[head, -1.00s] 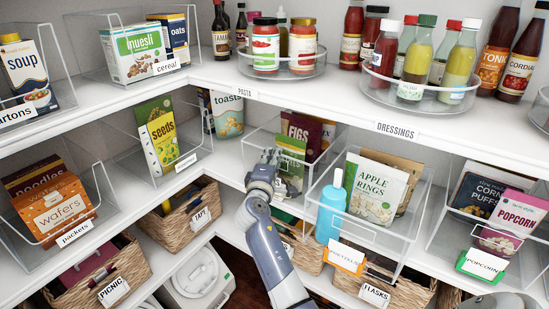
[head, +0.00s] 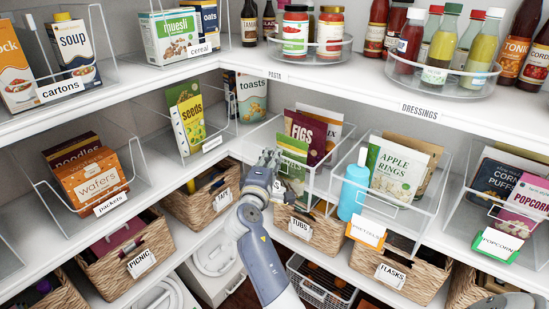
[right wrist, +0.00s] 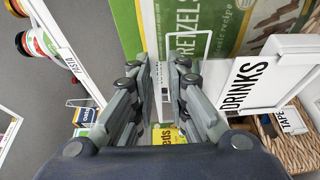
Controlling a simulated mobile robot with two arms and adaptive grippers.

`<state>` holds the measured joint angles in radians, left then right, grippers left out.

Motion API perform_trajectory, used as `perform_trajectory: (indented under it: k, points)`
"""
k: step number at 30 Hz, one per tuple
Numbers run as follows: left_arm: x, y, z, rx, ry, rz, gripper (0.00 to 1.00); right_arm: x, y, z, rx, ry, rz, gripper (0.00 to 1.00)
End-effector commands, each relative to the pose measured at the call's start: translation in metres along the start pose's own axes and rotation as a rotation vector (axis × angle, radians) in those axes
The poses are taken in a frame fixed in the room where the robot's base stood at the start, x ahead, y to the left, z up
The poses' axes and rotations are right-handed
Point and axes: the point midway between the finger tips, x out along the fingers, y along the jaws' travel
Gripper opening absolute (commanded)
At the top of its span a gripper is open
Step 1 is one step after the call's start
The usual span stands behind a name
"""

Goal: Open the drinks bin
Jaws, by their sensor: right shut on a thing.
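The drinks bin (head: 262,133) is a clear bin on the middle shelf, holding a dark FIGS pack (head: 304,138) and a green pack (head: 293,150). My left gripper is not in view.
A clear bin with APPLE RINGS (head: 390,172) and a blue bottle (head: 353,190) stands close on the right. A SEEDS bin (head: 192,120) stands to the left. Wicker baskets (head: 310,228) sit below, and a shelf edge (head: 300,78) runs above.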

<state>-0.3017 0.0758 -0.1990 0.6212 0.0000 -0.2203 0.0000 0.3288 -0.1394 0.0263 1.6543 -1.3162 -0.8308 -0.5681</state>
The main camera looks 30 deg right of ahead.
Motion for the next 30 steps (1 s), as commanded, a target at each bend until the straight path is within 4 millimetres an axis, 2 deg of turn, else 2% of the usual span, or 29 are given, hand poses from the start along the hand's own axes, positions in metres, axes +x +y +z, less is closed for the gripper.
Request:
perform_trajectory:
  k: [13, 14, 15, 16, 26, 30]
  points:
    - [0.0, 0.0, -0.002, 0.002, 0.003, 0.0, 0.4, -0.001, 0.0, -0.001, -0.001, 0.001, 0.0, 0.0]
    - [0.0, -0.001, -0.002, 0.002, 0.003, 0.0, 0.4, -0.001, 0.0, -0.001, -0.001, 0.001, 0.0, 0.21]
    - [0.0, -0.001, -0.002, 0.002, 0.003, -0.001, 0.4, -0.001, 0.0, -0.001, 0.0, 0.001, 0.0, 0.31]
    - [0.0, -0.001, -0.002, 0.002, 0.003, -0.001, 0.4, -0.001, 0.0, -0.001, 0.0, 0.001, 0.0, 0.35]
    - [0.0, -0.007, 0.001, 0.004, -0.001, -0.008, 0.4, -0.001, 0.002, -0.001, 0.0, 0.001, 0.002, 0.35]
    - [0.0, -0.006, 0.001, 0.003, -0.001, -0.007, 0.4, -0.001, 0.014, -0.001, 0.004, 0.0, 0.003, 0.35]
